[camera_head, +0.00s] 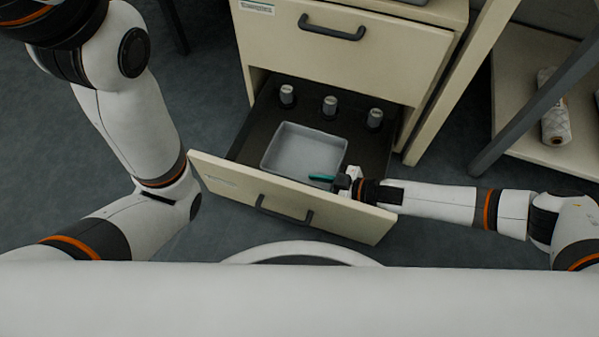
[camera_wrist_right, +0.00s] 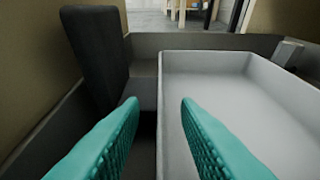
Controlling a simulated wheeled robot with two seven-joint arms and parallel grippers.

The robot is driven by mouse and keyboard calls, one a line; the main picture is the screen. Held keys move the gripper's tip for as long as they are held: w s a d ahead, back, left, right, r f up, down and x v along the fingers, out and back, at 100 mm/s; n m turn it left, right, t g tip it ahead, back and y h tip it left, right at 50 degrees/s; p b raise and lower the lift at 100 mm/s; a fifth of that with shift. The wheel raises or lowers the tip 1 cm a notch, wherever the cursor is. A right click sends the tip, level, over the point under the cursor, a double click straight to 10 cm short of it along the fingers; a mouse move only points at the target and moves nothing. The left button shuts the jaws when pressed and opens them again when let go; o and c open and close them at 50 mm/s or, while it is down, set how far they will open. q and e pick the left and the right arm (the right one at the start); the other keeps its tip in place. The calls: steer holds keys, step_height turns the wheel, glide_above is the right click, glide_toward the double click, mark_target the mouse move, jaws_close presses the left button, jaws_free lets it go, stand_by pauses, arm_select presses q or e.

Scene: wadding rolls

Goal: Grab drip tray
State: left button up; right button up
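The drip tray (camera_head: 297,150) is a light grey, shallow rectangular tray. It lies empty in the open bottom drawer (camera_head: 243,150). In the right wrist view the tray (camera_wrist_right: 245,105) fills the right side. My right gripper (camera_head: 322,178) is at the tray's near right corner, inside the drawer front. In the right wrist view its teal fingers (camera_wrist_right: 159,103) are apart with nothing clamped. One tray wall shows between them; the right finger overlaps the tray's inside, the left finger is outside. I cannot tell how deep they reach. My left gripper is out of view.
A dark upright block (camera_wrist_right: 95,55) stands left of the fingers. The drawer front (camera_head: 235,183) with its handle (camera_head: 284,210) is near. The closed drawer (camera_head: 320,55) is above. A wrapped roll (camera_head: 555,125) lies on the right shelf.

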steer(key=shift+a, duration=0.1)
jaws_close()
steer(key=shift+r, duration=0.15)
